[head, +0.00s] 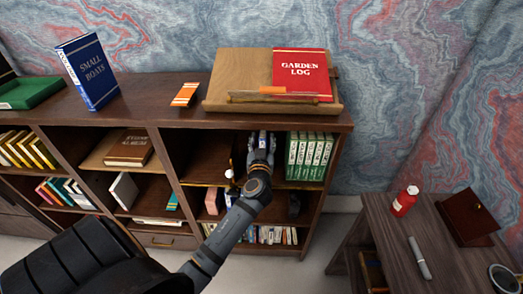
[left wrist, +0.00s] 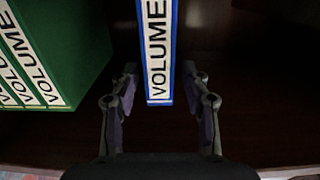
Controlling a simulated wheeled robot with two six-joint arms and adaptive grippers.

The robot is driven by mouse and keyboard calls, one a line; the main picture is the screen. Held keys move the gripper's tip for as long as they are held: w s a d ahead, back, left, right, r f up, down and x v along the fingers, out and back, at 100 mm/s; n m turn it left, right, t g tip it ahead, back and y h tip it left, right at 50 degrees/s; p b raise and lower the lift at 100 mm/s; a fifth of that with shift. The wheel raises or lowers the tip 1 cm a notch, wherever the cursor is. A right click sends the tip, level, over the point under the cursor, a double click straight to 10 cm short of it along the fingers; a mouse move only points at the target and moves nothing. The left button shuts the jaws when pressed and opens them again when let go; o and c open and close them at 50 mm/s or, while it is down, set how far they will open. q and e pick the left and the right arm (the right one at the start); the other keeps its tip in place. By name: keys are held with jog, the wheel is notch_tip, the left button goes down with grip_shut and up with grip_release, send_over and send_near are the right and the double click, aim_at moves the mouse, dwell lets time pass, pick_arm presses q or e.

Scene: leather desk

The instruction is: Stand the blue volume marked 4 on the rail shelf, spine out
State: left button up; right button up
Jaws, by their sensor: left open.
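My left gripper (head: 262,143) reaches into the upper right compartment of the bookcase, left of a row of green volumes (head: 309,156). In the left wrist view, a blue volume (left wrist: 160,45) with a white spine label reading VOLUME stands between the two open fingers (left wrist: 160,82). Its spine faces the camera, and a gap shows on both sides. Its number is out of frame. The green volumes (left wrist: 50,50) are beside it, apart from it. The shelf board (left wrist: 255,125) is dark wood. A thin gold strip (head: 203,184) runs along the compartment's front edge. My right gripper is out of view.
The bookcase top holds a blue SMALL BOATS book (head: 88,72), an orange booklet (head: 185,95) and a stand with a red GARDEN LOG (head: 301,74). Compartments below and left hold more books. A side table (head: 385,225) at right carries a red bottle (head: 405,200).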

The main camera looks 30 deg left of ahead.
pick_arm(q)
jog(key=b+v, duration=0.2)
jog(key=v, duration=0.7)
jog(key=shift+s, duration=0.25)
jog(key=shift+d, duration=0.15)
jog(key=d+f+m+g+h, duration=0.2)
jog(key=d+f+h, duration=0.1)
jog(key=f, duration=1)
jog(key=d+f+m+g+h, duration=0.2)
jog(key=f+m, duration=0.1)
jog(key=f, duration=1.1)
jog(key=s+d+f+m+g+h, duration=0.1)
jog(key=s+f+g, duration=0.1)
jog(key=s+f, duration=0.45)
jog(key=s+f+g+h, duration=0.15)
jog(key=s+f, duration=0.25)
jog(key=f, duration=0.6)
jog(key=s+a+f+g, duration=0.1)
jog(key=s+f+g, duration=0.1)
jog(key=s+f, duration=0.3)
jog(key=s+a+f+g, duration=0.1)
jog(key=s+f, duration=0.5)
jog(key=s, duration=0.8)
jog(key=s+a+f+g, duration=0.1)
jog(key=s+f+g, duration=0.2)
jog(key=s, duration=0.6)
notch_tip(320, 180, down, 2)
jog(key=shift+s+f+m+g+h, duration=0.15)
jog(key=shift+s+m+g+h, duration=0.2)
jog(key=shift+h, duration=0.1)
